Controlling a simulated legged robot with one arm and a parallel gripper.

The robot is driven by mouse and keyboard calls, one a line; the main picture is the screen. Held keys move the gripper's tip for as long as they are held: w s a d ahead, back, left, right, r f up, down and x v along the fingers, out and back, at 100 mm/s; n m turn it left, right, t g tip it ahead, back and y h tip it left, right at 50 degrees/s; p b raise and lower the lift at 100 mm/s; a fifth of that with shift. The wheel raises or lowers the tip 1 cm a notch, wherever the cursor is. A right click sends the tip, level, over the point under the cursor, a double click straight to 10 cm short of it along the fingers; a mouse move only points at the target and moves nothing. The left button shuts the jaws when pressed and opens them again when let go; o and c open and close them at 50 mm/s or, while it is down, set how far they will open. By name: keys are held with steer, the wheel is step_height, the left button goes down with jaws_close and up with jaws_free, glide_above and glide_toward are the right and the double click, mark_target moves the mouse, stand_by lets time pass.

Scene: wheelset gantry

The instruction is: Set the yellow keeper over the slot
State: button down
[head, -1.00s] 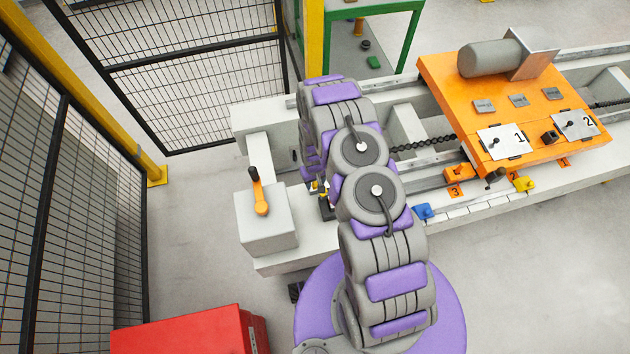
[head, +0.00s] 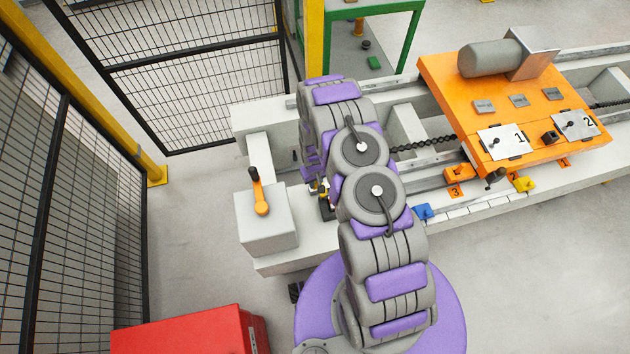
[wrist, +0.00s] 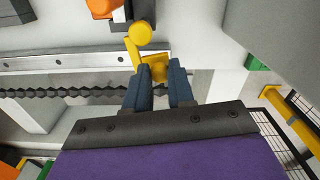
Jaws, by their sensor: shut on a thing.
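The yellow keeper (wrist: 155,58) shows in the wrist view between the dark blue fingertips of my gripper (wrist: 160,72). My gripper is shut on it, and its round yellow knob (wrist: 140,32) stands out beyond the fingers. The knob overlaps a dark grey block (wrist: 119,17) at the top of that view. I cannot tell whether the keeper touches the block or the rail. I cannot make out the slot.
A white box with an orange-handled lever (head: 260,195) stands left of my arm. An orange carriage (head: 480,130) with plates 1 and 2 sits on the bed at right. Blue (head: 423,211) and yellow (head: 524,183) blocks lie on the front edge. Mesh fencing (head: 180,75) stands at left.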

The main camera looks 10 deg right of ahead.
steer(key=shift+w+d+m, duration=0.1)
steer(key=shift+d+m, duration=0.05)
steer(key=shift+m, duration=0.25)
steer(key=m, duration=0.2)
steer(key=d+m, duration=0.1)
steer(key=shift+w+d+m, duration=0.2)
steer(key=shift+m, duration=0.2)
steer(key=shift+s+d+m+b, duration=0.45)
steer(key=shift+d+m+b, duration=0.35)
steer(key=shift+m, duration=1.75)
steer(key=shift+s+d+m+b, duration=0.55)
steer(key=shift+m+b, duration=0.5)
steer(key=shift+m, duration=1.45)
steer(key=shift+s+d+m+b, duration=0.35)
steer(key=shift+d+m+b, duration=0.5)
steer(key=shift+m, duration=1.7)
steer(key=shift+a, duration=0.1)
steer(key=c, duration=1)
jaws_free()
steer(key=shift+o, duration=0.2)
